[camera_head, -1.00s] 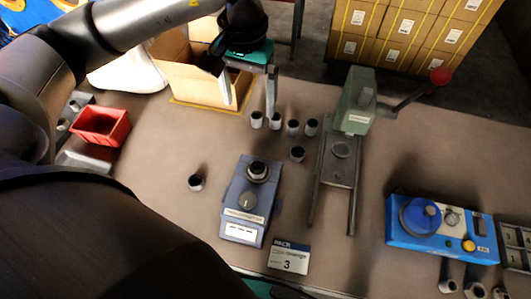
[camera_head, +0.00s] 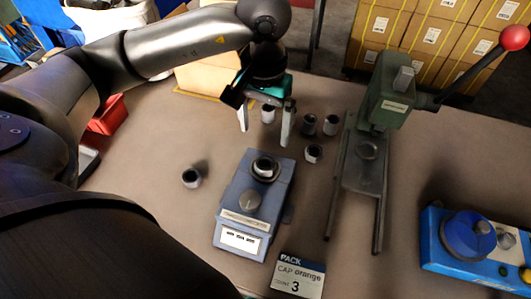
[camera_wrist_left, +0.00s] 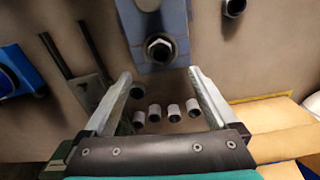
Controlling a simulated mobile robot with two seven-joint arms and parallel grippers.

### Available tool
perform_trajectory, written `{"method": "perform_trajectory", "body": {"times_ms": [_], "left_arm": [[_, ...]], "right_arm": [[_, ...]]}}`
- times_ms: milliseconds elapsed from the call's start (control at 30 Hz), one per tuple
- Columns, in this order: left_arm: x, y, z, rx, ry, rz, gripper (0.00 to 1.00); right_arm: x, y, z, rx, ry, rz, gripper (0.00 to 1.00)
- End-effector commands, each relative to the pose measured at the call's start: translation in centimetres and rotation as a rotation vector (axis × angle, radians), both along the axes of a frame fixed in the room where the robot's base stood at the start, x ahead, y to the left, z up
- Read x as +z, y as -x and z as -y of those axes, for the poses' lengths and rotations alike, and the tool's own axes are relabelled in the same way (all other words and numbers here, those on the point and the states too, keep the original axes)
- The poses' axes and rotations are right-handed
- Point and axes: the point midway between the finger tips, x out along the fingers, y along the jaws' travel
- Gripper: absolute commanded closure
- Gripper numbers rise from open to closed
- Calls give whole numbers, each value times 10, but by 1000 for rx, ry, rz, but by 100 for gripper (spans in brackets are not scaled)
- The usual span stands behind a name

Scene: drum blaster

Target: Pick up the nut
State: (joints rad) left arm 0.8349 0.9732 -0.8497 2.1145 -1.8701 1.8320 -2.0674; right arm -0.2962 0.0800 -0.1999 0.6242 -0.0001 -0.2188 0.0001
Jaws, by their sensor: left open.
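A dark metallic nut-like piece (camera_head: 264,167) sits in the round seat at the top of the blue-grey device (camera_head: 234,220), which has a dial and a white display. In the left wrist view the hexagonal nut (camera_wrist_left: 160,49) lies just beyond the fingertips, roughly centred between them. My left gripper (camera_head: 265,131) is open and empty, its fingers pointing down behind the seat. Its two fingers also show wide apart in the left wrist view (camera_wrist_left: 159,73). Whether the fingers are level with the nut I cannot tell. My right gripper is not in view.
Several small cylinders stand close behind and beside the gripper, one (camera_head: 314,153) right of the device, another (camera_head: 191,178) left. A green press (camera_head: 388,92) stands right, a blue tester (camera_head: 450,254) further right. A PACK card (camera_head: 297,276) lies in front. A red bin (camera_head: 108,117) is left.

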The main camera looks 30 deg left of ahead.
Motion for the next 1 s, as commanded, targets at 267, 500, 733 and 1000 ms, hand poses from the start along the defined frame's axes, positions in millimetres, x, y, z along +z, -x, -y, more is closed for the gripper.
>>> {"method": "perform_trajectory", "body": {"times_ms": [267, 500, 733, 1000], "left_arm": [[-52, 0, 1, -1, 1, -1, 7], [-65, 0, 0, -1, 1, 1, 7], [-83, 0, 0, -1, 0, -2, 7], [-116, 0, 0, -1, 0, 1, 7]], "right_arm": [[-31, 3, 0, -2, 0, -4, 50], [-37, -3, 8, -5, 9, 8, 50], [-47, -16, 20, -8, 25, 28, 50], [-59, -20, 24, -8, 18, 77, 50]]}}
